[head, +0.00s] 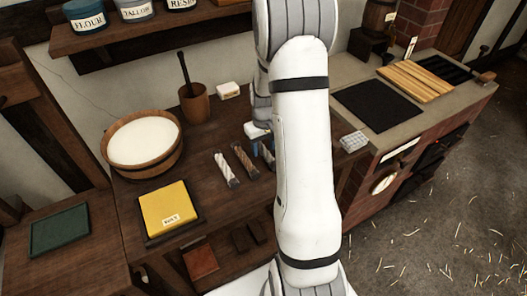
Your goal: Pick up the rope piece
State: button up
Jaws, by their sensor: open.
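Short rope pieces lie side by side on the dark wooden bench (140,197). One rope piece (226,170) is pale and twisted. To its right is a brown rope piece (245,164). A further piece (267,157) at the right is partly hidden by my arm and gripper. My gripper (262,149) is open, pointing down above or beside this rightmost piece. The arm covers much of it. I cannot tell whether the fingers touch anything.
A wooden tub (143,146) of white stuff, a mortar (194,104) with pestle, and a yellow block (170,210) stand left of the ropes. A pale gridded block (354,141) is right of my arm. A brick stove (427,150) stands at right.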

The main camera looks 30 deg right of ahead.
aim_at(264, 148)
jog(key=shift+c, duration=0.5)
grip_shut()
notch_tip(264, 148, up, 10)
jog(key=b, duration=0.1)
jog(key=c, duration=0.5)
grip_release()
jog(key=c, duration=0.4)
